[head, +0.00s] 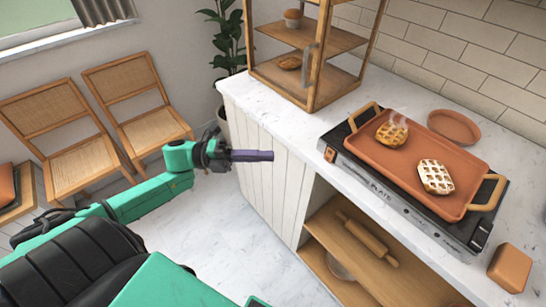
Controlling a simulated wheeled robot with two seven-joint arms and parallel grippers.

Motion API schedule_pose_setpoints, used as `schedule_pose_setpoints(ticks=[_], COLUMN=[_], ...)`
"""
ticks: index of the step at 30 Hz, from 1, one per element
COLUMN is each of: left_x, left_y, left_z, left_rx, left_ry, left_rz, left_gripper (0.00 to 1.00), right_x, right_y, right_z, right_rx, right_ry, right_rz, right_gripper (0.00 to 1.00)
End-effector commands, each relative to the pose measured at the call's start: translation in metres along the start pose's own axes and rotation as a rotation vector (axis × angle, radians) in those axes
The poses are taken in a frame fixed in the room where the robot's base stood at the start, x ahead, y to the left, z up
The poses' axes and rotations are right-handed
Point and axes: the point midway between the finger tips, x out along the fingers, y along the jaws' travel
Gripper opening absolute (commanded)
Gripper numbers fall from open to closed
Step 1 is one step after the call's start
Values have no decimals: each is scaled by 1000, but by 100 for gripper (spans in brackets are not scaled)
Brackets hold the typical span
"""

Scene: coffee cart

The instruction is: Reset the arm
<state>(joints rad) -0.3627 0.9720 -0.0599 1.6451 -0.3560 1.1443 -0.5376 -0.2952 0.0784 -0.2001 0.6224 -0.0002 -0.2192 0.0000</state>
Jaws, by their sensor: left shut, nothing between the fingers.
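My left gripper (252,155) is at the end of the green arm coming in from the left. Its purple fingers are together with nothing between them. It hangs in free air in front of the white slatted cabinet side (262,165), below the counter top. I cannot tell whether it touches the cabinet. My right gripper is not in view.
On the marble counter (265,100) stand a wooden shelf rack (311,85) with pastries and a hot plate (400,205) bearing a terracotta tray (425,150) with two waffles. A terracotta dish (454,126) lies behind. Two chairs (130,95) stand left. Floor (225,240) is clear.

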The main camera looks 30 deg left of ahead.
Motion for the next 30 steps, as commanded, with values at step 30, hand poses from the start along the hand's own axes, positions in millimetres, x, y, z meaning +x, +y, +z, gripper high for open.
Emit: schedule_pose_setpoints(ticks=[30], left_x=[-190], left_y=[377], left_z=[-27], left_rx=[-1159], left_ry=[-1361], left_rz=[236], left_gripper=[0], right_x=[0], right_y=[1], right_z=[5], right_rx=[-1], right_ry=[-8], right_rz=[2], right_gripper=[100])
